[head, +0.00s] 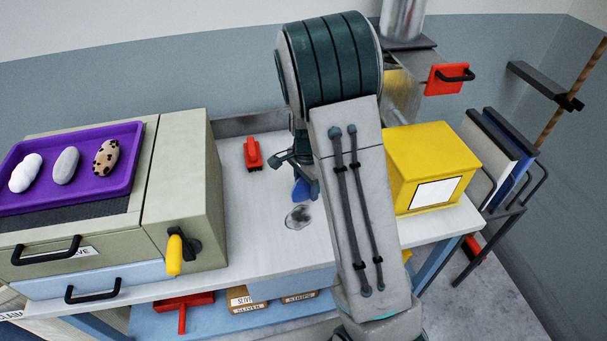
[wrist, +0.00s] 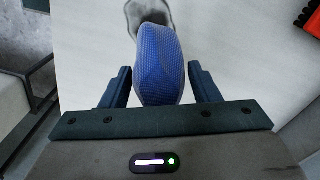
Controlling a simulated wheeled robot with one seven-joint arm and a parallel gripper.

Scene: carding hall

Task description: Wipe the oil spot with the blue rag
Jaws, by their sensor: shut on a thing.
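The oil spot (head: 299,216) is a dark grey smear on the pale bench top (head: 268,242); part of it shows at the top of the wrist view (wrist: 148,12). The blue rag (wrist: 158,62) is held between the fingers of my gripper (wrist: 160,84), which is shut on it. In the head view the rag (head: 301,191) shows just behind the spot, partly hidden by my arm. The rag covers part of the spot in the wrist view; I cannot tell whether it touches the bench.
A red brush (head: 253,152) lies on the bench behind. A beige machine (head: 190,190) with a purple tray (head: 92,190) stands at left. A yellow box (head: 430,160) stands at right, partly behind my arm. The bench in front of the spot is clear.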

